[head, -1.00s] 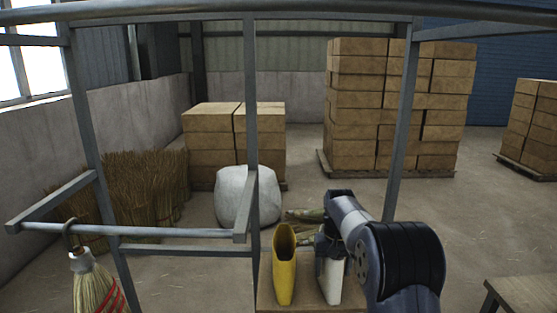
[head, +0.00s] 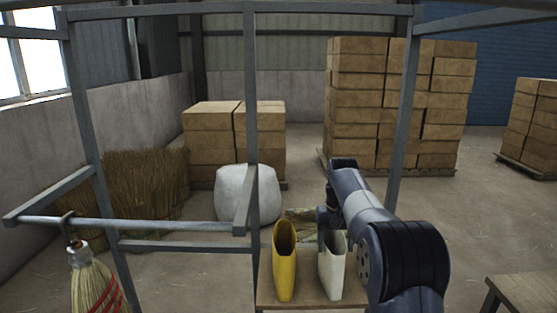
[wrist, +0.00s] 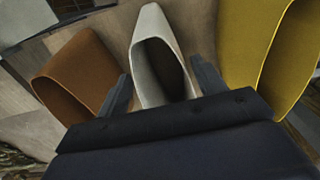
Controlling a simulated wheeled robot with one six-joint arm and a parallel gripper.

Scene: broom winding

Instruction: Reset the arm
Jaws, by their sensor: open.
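My gripper (wrist: 160,90) is open and empty in the wrist view. Its two fingers stand apart on either side of the white holder (wrist: 158,32), which has an open top; I cannot tell whether they touch it. In the head view my arm reaches over the small wooden table, and the gripper is mostly hidden behind the arm near the white holder (head: 332,268). A yellow open-topped holder (head: 285,265) stands to its left. A brown holder (wrist: 80,75) shows at the left of the wrist view and is hidden in the head view.
The holders stand on a small wooden table (head: 268,294). A grey metal frame (head: 252,120) surrounds this space, with a broom (head: 95,285) hanging from its left bar. A white sack (head: 248,195), straw bundles (head: 140,180) and stacked boxes (head: 390,110) stand behind. A bench (head: 525,290) is at right.

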